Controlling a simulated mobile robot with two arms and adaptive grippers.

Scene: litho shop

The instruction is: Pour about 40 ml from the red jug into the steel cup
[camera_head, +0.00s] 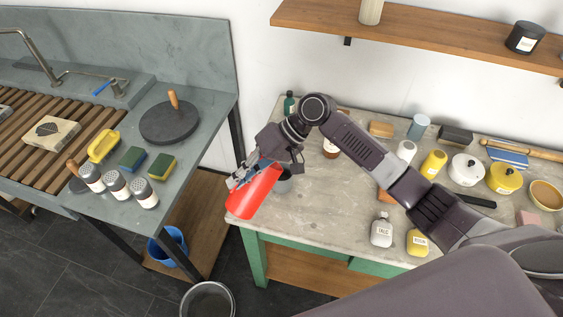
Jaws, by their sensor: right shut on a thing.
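The red jug (256,194) is at the left front corner of the stone-topped table, in my right gripper (243,177). My right gripper is shut on it, and the jug leans over in its grasp, with its lower-left end out past the table's edge. A grey rounded vessel (284,184), possibly the steel cup, shows just right of the jug and is partly hidden by the jug and gripper. I cannot tell whether they touch. No liquid is visible. My left gripper is not in view.
The stone-topped table (328,205) has a clear middle front. White and yellow bottles (382,230) stand farther right, with pots (465,168) behind. A grey sink bench (205,150) holds shakers and sponges at left. A metal bucket (208,287) and a blue bucket (168,247) stand below.

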